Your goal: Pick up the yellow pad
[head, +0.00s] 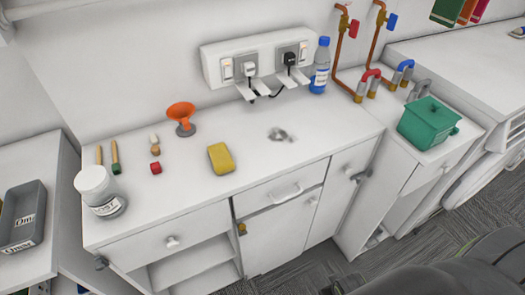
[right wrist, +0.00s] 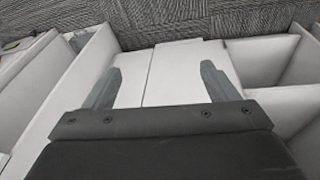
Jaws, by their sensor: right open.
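The yellow pad (head: 221,158) lies flat on the white counter (head: 255,180), near the middle of its top. In the head view neither gripper's fingers show; a dark part of my own body fills the lower right corner. In the right wrist view my right gripper (right wrist: 160,86) is open, with its two grey fingers spread and nothing between them. Behind the fingers are white cabinet panels and grey carpet. The pad does not show in the right wrist view. My left gripper is in neither view.
A blue-capped bottle (head: 320,68) stands at the back. A green box (head: 428,122) is at right. Counter space around the pad is clear.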

